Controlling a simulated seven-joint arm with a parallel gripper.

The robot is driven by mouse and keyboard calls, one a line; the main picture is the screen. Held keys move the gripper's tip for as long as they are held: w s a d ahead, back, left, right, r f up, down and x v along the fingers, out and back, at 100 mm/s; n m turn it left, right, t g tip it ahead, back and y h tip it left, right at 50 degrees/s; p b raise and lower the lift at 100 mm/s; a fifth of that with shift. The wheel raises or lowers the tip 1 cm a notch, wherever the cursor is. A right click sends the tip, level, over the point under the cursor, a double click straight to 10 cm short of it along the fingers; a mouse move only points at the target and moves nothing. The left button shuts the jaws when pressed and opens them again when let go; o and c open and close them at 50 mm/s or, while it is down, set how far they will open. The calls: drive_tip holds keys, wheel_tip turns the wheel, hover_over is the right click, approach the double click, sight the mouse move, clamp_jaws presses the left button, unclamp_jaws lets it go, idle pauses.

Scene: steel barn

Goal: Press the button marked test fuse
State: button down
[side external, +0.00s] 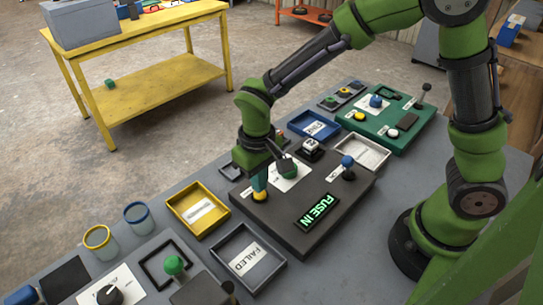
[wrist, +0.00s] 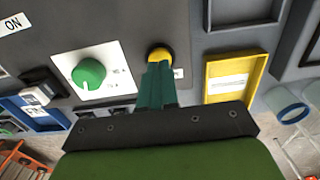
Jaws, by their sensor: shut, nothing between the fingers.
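A dark grey panel (side external: 318,204) on the bench carries a lit green display (side external: 317,211) reading FUSE IN. A yellow button (side external: 259,196) sits at its near left; it also shows in the wrist view (wrist: 160,53). The small label beside it is mostly hidden and unreadable. My gripper (side external: 259,188) is shut and empty, pointing down with its teal fingertips right at the yellow button. In the wrist view the fingertips (wrist: 158,66) overlap the button's lower part; I cannot tell whether they touch it.
A green knob (wrist: 89,73) on a white plate sits beside the button. The panel also has a blue-topped lever (side external: 347,165) and a white switch (side external: 311,146). A yellow tray (side external: 183,222) and a grey FAILED tray (side external: 224,262) stand close by. A green panel (side external: 392,135) lies behind.

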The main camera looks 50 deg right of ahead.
drive_tip(key=shift+f, duration=0.95)
idle(0.5)
drive_tip(key=shift+r, duration=0.1)
wheel_tip(320, 180, up, 7)
drive_tip(key=shift+r, duration=0.2)
idle(0.7)
idle(0.5)
